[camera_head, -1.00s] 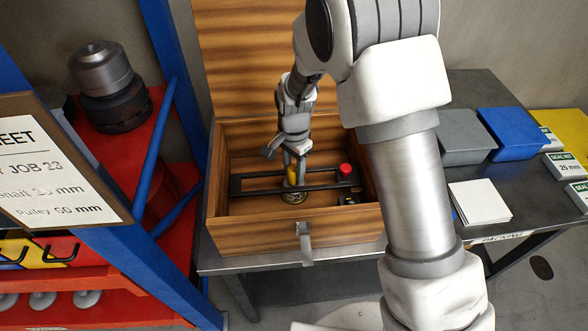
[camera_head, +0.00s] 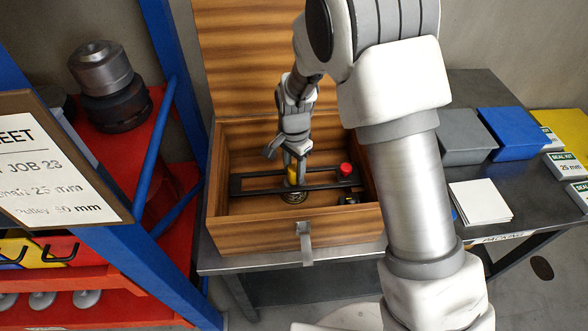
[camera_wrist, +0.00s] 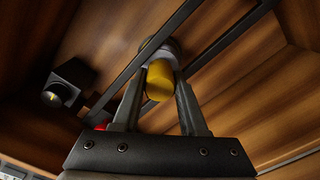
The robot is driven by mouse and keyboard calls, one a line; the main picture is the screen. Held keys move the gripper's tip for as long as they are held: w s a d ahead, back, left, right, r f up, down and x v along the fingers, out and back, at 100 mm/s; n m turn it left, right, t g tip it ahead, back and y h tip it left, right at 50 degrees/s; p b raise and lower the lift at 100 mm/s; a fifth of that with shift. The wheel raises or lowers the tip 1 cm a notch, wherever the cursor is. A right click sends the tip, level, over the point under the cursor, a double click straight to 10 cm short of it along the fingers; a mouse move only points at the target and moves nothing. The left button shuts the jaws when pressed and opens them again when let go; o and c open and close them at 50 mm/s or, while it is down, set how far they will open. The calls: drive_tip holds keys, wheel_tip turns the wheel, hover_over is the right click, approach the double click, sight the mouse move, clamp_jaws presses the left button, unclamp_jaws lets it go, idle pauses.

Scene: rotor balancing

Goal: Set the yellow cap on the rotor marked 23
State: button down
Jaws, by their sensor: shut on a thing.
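The yellow cap (camera_wrist: 159,82) is between the two fingers of my gripper (camera_wrist: 162,78) in the wrist view, and the gripper is shut on it. In the head view the cap (camera_head: 293,173) shows as a small yellow patch at my gripper (camera_head: 294,168), inside the wooden box. A round dark-and-brass part (camera_head: 294,197), perhaps the rotor, lies just below the gripper. A grey rounded part (camera_wrist: 167,48) shows beyond the cap in the wrist view. I cannot read a 23 on either part, and cannot tell whether the cap touches one.
Black rails (camera_head: 325,186) cross the wooden box (camera_head: 250,236) close to my gripper. A red knob (camera_head: 345,169) stands at the right. The box walls surround the gripper. A job sheet (camera_head: 50,160) reads JOB 23. Bins and white sheets (camera_head: 481,201) are on the right-hand table.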

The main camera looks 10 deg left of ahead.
sight(294, 168)
drive_tip(key=shift+f, duration=0.35)
drive_tip(key=c, duration=0.7)
unclamp_jaws()
drive_tip(key=shift+c, duration=0.2)
drive_tip(key=shift+r+p, duration=3.45)
drive_tip(key=shift+r, duration=2.05)
